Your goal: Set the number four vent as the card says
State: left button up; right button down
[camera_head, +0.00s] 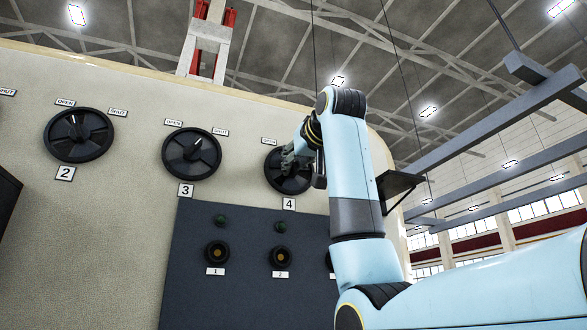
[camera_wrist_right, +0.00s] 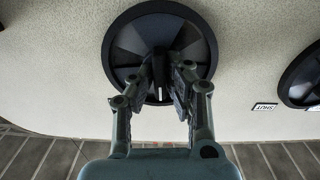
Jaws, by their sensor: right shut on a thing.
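The number four vent wheel (camera_head: 291,184) is a dark round handwheel above the label 4 (camera_head: 289,204). An OPEN label (camera_head: 269,141) is at its upper left; my arm hides the area at its upper right. My right gripper (camera_head: 290,158) is at the wheel's face. In the right wrist view, the wheel (camera_wrist_right: 130,42) fills the top middle, and my right gripper (camera_wrist_right: 161,78) is shut on its central grip. A white pointer mark shows between the fingers. I see no card. My left gripper is not in view.
Vent wheels 2 (camera_head: 78,135) and 3 (camera_head: 191,154) are to the left on the same beige wall, with white pointers. A dark panel (camera_head: 240,240) with knobs and green lamps is below. A grey beam frame (camera_head: 480,130) is at the right.

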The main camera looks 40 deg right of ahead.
jog(key=m+b, duration=0.2)
jog(key=m, duration=0.2)
jog(key=shift+d, duration=0.1)
jog(key=shift+m+b, duration=0.7)
jog(key=shift+m, duration=0.8)
jog(key=c, duration=1.4)
grip_release()
jog(key=shift+o, duration=0.2)
jog(key=shift+s, duration=0.15)
jog(key=v, duration=1.1)
jog(key=shift+s, duration=0.4)
jog(key=shift+w, duration=0.1)
